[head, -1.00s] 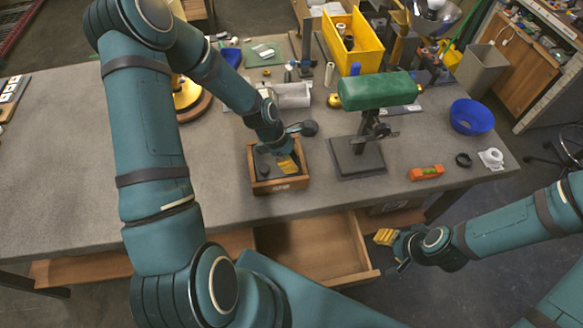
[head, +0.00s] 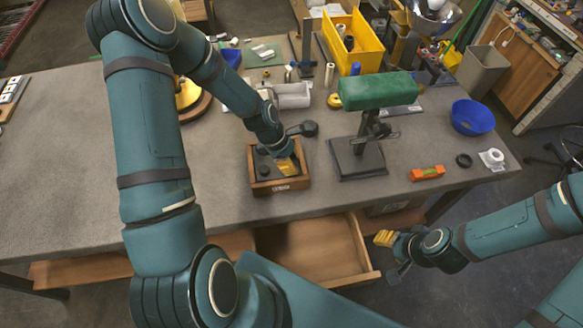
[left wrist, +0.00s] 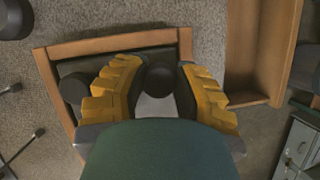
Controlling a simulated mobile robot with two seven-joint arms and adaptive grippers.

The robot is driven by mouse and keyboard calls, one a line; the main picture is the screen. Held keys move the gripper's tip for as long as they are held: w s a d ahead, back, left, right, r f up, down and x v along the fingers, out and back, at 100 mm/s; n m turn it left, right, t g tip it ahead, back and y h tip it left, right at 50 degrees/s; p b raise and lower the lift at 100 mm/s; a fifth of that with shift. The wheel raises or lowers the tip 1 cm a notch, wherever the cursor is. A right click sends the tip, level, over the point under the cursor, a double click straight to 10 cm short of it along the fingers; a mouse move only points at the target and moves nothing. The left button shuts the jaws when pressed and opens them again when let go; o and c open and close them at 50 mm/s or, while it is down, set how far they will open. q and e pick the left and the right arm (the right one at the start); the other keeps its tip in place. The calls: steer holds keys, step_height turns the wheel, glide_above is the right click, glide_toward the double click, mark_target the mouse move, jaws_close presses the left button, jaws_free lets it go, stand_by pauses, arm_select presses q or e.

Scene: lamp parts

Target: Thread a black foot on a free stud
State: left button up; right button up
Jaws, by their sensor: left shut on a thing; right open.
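My left gripper (head: 287,166) reaches down into a small wooden box (head: 283,186) near the table's front edge. The left wrist view shows its yellow fingers on either side of a round black foot (left wrist: 160,78), and they are shut on it. Another black foot (left wrist: 73,88) is in the box beside the left finger. In the head view black feet (head: 264,170) also show left of the gripper. A green-topped stand (head: 378,90) is upright on a dark square base (head: 357,160). I cannot make out any stud. My right gripper (head: 388,252) is open and empty off the table's front edge.
An open, empty-looking drawer (head: 318,250) juts out below the box. A dark round thing (head: 310,128) is just behind the box. The left tabletop is mostly clear.

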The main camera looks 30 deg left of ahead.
arm_select(q)
steer(key=shift+f+b, duration=0.3)
steer(key=shift+f, duration=0.1)
stand_by(0.8)
steer(key=o, duration=0.3)
jaws_close()
steer(key=shift+s+f, duration=0.15)
stand_by(0.4)
steer(key=m+g, duration=0.2)
steer(key=m, duration=0.2)
steer(key=shift+f+m, duration=0.1)
steer(key=shift+m, duration=0.2)
steer(key=shift+s+m+g, duration=0.1)
steer(key=shift+m+g, duration=0.3)
steer(key=shift+m, duration=0.8)
